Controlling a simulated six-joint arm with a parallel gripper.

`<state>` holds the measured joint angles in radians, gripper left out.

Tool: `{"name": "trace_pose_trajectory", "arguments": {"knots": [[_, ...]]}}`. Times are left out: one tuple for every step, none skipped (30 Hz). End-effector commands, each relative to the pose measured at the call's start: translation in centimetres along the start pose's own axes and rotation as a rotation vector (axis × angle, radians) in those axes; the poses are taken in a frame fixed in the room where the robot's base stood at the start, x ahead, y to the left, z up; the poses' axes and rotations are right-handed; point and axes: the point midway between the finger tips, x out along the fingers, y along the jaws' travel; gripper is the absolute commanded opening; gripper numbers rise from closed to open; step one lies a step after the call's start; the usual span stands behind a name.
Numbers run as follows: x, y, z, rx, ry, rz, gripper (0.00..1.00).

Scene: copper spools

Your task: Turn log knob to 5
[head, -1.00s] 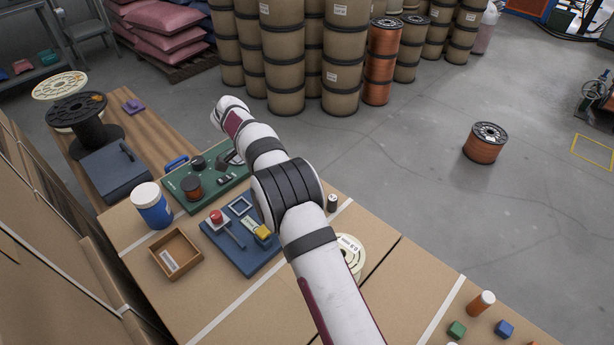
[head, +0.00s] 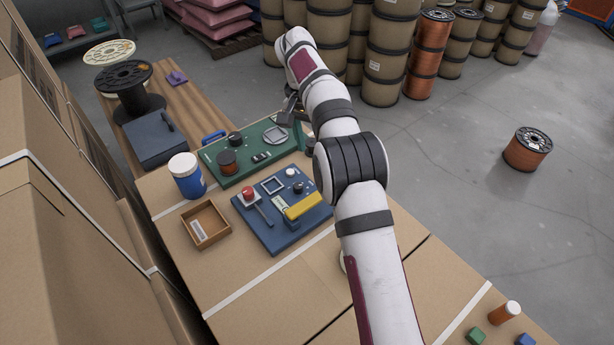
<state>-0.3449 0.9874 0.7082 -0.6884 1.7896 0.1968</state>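A green panel (head: 240,170) lies at the back of the cardboard-topped work surface. It carries a black knob (head: 235,138), a copper-brown spool-like piece (head: 227,168) and a round grey part (head: 275,135). In front is a blue panel (head: 271,236) with a red button (head: 249,192), a lever, a yellow handle (head: 303,206) and a small dark knob (head: 299,187). I cannot tell which knob is the log knob; no markings are legible. My gripper (head: 291,112) is small and dark, above the green panel's far right end. Its fingers are too unclear to read.
An orange bottle (head: 505,313) and small green and blue blocks are at lower right.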

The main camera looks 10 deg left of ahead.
Motion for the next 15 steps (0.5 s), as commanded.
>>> {"name": "trace_pose_trajectory", "arguments": {"knots": [[-0.6, -1.0, 0.2, -0.141, -0.013, -0.037, 0.62], [-1.0, -1.5, 0.4, -0.231, -0.020, -0.058, 0.62], [-1.5, -2.1, 0.6, -0.333, -0.025, -0.086, 0.62], [-1.8, -2.5, 0.8, -0.397, -0.026, -0.101, 0.62], [-2.0, -2.7, 0.9, -0.446, -0.028, -0.113, 0.62], [-2.2, -3.0, 1.0, -0.494, -0.028, -0.126, 0.62], [-2.2, -3.1, 1.1, -0.518, -0.028, -0.132, 0.62], [-2.0, -3.2, 1.1, -0.533, -0.029, -0.135, 0.62], [-1.6, -3.3, 1.2, -0.542, -0.030, -0.135, 0.62], [-1.1, -3.3, 1.2, -0.544, -0.031, -0.135, 0.62], [-0.5, -3.4, 1.3, -0.542, -0.033, -0.134, 0.62], [0.5, -3.5, 1.4, -0.542, -0.032, -0.135, 0.62], [1.4, -3.5, 1.4, -0.542, -0.033, -0.133, 0.62], [2.4, -3.7, 1.5, -0.541, -0.034, -0.134, 0.62], [3.6, -3.8, 1.6, -0.541, -0.033, -0.134, 0.62]]}}
